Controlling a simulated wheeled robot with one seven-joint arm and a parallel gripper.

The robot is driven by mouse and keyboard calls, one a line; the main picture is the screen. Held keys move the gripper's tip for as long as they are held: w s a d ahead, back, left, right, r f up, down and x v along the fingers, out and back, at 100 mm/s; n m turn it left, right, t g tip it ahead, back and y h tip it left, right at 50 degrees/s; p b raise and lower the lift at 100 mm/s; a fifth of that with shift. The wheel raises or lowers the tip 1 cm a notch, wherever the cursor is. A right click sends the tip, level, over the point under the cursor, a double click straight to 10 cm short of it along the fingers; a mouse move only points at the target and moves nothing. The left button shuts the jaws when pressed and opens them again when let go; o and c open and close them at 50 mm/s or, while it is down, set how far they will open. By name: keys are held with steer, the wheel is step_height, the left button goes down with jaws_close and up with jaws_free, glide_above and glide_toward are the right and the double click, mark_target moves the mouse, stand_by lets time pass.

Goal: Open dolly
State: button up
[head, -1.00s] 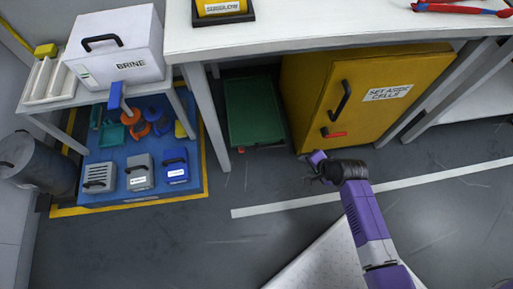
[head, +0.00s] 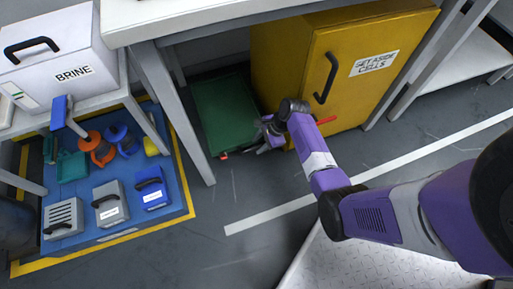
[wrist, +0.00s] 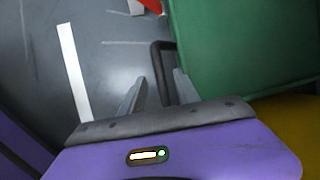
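The dolly appears to be the low green flat-topped thing (head: 226,112) on the floor under the bench, left of the yellow cabinet. In the wrist view its green surface (wrist: 240,45) fills the upper right. A dark bar handle (wrist: 158,62) stands out from its near edge. My gripper (head: 268,135) is low, at the dolly's right front corner. In the wrist view my gripper (wrist: 160,78) has its two fingers apart, with the handle between them and a visible gap on the left side. Contact with the handle cannot be made out.
The yellow cabinet (head: 375,88) labelled "SET ASIDE CELLS" stands close right of my gripper, with a black door handle and a red lever. A bench leg (head: 178,120) stands left of the dolly. A blue mat (head: 82,212) with several items lies further left. The floor in front is clear.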

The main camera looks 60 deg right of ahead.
steer(key=shift+b+x, duration=0.35)
steer(key=shift+x, duration=0.6)
jaws_close()
steer(key=shift+s, duration=0.1)
stand_by(0.7)
